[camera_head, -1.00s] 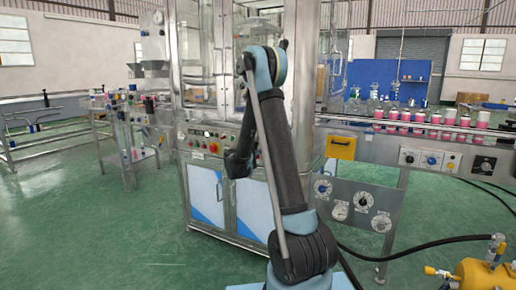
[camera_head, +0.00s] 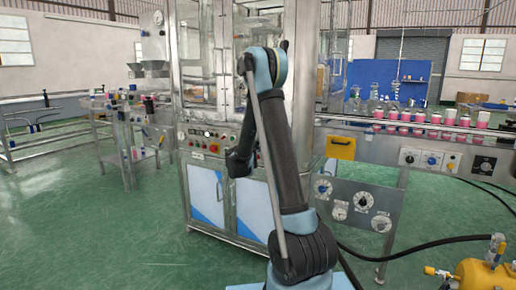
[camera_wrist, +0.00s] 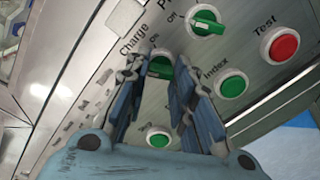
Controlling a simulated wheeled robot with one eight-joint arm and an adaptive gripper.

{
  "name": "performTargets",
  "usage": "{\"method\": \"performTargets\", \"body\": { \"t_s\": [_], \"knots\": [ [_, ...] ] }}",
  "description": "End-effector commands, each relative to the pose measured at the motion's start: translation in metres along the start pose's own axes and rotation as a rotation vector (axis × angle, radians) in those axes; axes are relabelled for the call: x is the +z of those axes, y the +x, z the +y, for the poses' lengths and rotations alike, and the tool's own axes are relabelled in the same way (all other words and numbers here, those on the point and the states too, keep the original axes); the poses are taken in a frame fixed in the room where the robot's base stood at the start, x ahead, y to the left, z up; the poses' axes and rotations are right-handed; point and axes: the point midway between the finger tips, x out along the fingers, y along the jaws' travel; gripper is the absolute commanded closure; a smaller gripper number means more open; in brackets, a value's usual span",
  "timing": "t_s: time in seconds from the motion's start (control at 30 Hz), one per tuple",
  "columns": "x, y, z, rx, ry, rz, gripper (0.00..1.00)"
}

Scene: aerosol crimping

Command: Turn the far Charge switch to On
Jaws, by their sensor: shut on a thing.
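The Charge switch (camera_wrist: 160,66) is a green knob on the grey panel, beside the printed word "Charge" in the wrist view. My gripper (camera_wrist: 158,72) has its blue fingers on either side of this knob and is shut on it. The fingers hide part of the knob, and its pointer direction cannot be read. In the head view my arm hides the gripper and the switch, near the machine's control panel (camera_head: 203,140).
A conveyor with pink cans (camera_head: 418,117) runs to the right.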

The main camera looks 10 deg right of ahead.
Motion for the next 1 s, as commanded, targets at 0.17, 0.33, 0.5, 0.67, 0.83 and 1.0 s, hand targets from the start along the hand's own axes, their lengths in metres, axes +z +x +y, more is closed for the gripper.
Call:
{"method": "performTargets", "body": {
  "t_s": [0.17, 0.33, 0.5, 0.67, 0.83, 1.0],
  "knots": [
    [0.0005, -0.0007, -0.0014, -0.003, 0.077, 0.000, 1.00],
    [0.0007, -0.0008, -0.0014, -0.004, 0.203, -0.001, 1.00],
    [0.0009, -0.0010, -0.0015, -0.004, 0.361, -0.001, 1.00],
    [0.0009, -0.0011, -0.0014, -0.004, 0.515, -0.001, 1.00],
    [0.0005, -0.0012, -0.0009, -0.004, 0.671, -0.001, 1.00],
    [-0.0003, -0.0013, -0.0002, -0.004, 0.808, 0.001, 1.00]
  ]
}}
